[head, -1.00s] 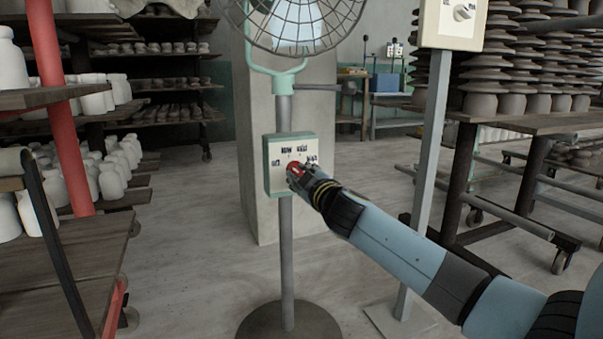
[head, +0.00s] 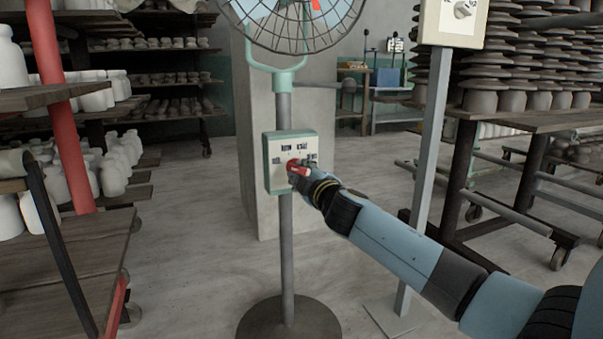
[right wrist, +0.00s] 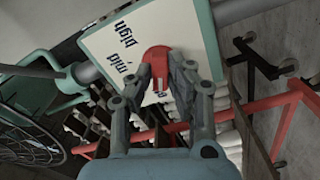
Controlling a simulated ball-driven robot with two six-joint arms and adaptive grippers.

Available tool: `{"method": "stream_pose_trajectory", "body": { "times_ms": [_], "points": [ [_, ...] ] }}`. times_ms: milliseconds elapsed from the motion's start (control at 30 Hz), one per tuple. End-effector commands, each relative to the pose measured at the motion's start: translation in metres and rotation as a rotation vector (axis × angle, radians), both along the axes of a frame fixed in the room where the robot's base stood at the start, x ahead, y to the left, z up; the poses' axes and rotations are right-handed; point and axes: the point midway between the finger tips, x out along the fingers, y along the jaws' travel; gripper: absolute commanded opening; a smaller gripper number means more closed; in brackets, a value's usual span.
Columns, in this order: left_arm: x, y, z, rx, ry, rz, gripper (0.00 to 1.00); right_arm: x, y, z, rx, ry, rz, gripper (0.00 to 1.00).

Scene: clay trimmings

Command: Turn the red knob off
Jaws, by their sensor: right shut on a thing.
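The red knob (head: 293,164) is on the cream face of the control box (head: 268,165), which has a green edge and is fixed to the fan's grey pole. My right gripper (head: 300,170) is at the knob and partly covers it. In the right wrist view the red knob (right wrist: 157,58) sits between the fingers of my right gripper (right wrist: 170,80), which is shut on it. The words "mid" and "high" show beside the knob there; the other labels are hidden or too small to read. My left gripper is not in view.
The fan's wire cage (head: 300,22) is above the box, and its round base (head: 288,322) stands on the floor. A second post with a white-knobbed box (head: 452,22) is to the right. Shelves with white pots (head: 105,170) stand left. The floor between is mostly open.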

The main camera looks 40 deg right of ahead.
Motion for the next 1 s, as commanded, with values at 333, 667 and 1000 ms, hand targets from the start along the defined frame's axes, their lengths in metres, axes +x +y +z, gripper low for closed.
{"method": "stream_pose_trajectory", "body": {
  "times_ms": [333, 667, 1000],
  "points": [
    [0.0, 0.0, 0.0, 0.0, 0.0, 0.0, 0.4, 0.0, 0.0, -0.001, -0.001, 0.002, 0.001, 0.39],
    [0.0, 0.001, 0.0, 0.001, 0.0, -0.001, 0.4, -0.008, 0.002, -0.001, -0.001, 0.002, 0.001, 0.39],
    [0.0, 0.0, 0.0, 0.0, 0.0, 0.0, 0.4, -0.077, 0.019, -0.002, -0.002, 0.004, 0.002, 0.39]
  ]
}}
